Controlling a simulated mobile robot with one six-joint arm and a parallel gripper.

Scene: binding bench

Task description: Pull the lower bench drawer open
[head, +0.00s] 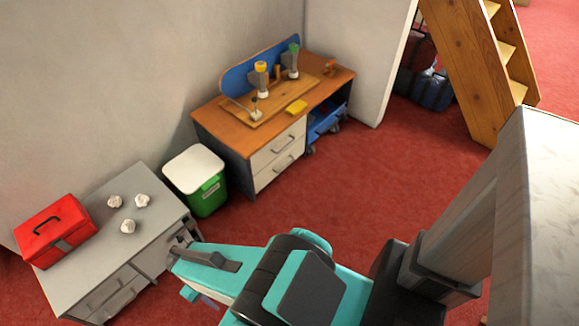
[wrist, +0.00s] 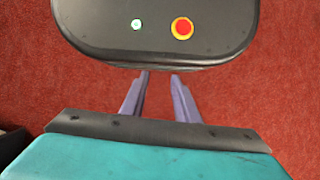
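The bench (head: 318,84) has a wooden top and stands against the wall in the head view. Its front has two pale drawers with dark handles, one above the other. The lower drawer (head: 279,170) appears shut, flush with the upper drawer (head: 278,147). My gripper is low in the foreground of the head view, mostly hidden by my arm, and well apart from the bench. In the wrist view my gripper (wrist: 159,74) has its two fingers apart, with only red carpet between them. It is open and empty. The drawer does not show in the wrist view.
A green bin (head: 208,198) with a white lid stands left of the bench. A grey cabinet (head: 85,262) bears a red toolbox (head: 55,232) and white crumpled lumps. A blue wheeled cart (head: 325,124) is under the bench's right side. Red carpet before the drawers is clear.

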